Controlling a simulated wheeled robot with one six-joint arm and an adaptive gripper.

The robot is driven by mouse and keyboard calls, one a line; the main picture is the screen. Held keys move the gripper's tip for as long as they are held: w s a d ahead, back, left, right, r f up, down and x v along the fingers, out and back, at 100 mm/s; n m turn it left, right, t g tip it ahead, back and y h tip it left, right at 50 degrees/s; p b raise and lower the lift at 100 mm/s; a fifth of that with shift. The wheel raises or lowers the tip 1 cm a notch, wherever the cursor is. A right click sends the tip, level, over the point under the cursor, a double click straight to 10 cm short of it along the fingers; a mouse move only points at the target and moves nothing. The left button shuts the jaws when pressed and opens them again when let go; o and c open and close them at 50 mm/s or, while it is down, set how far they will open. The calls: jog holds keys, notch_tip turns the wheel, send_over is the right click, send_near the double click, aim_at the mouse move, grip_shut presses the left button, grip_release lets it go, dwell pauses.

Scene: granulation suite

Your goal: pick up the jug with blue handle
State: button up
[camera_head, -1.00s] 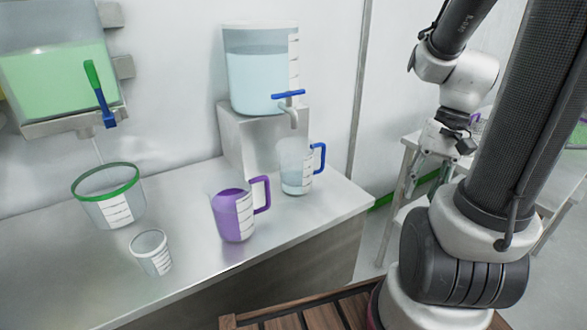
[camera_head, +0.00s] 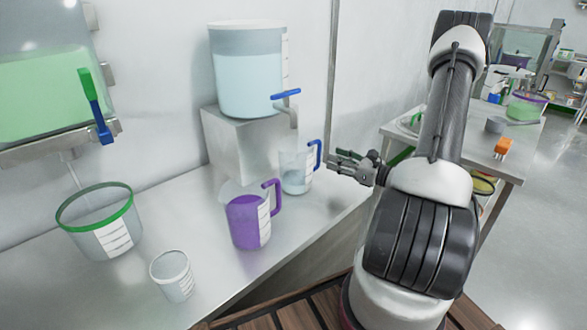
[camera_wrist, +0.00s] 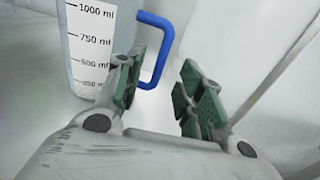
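The jug with the blue handle (camera_head: 296,170) stands upright on the steel counter under the tap of the big water container, with pale liquid in its lower part. Its blue handle (camera_head: 316,156) points right, toward my gripper (camera_head: 345,162). In the wrist view the jug (camera_wrist: 92,45) with its millilitre scale is at upper left, and the blue handle (camera_wrist: 160,48) lies ahead of my gripper (camera_wrist: 158,90). The green-padded fingers are apart with nothing between them. The handle is nearer the left finger; whether they touch is unclear.
A purple-handled jug (camera_head: 247,218) with purple liquid stands close in front, to the left. A clear cup (camera_head: 173,276) and a green-rimmed bucket (camera_head: 100,222) are farther left. The water container (camera_head: 247,70) sits on a steel block (camera_head: 235,140) behind. A second table (camera_head: 500,150) stands right.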

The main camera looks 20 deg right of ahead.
aim_at(318, 165)
jog(key=shift+w+a+r, duration=0.15)
jog(key=shift+w+r, duration=0.1)
jog(key=shift+w, duration=0.15)
jog(key=x, duration=0.7)
grip_shut()
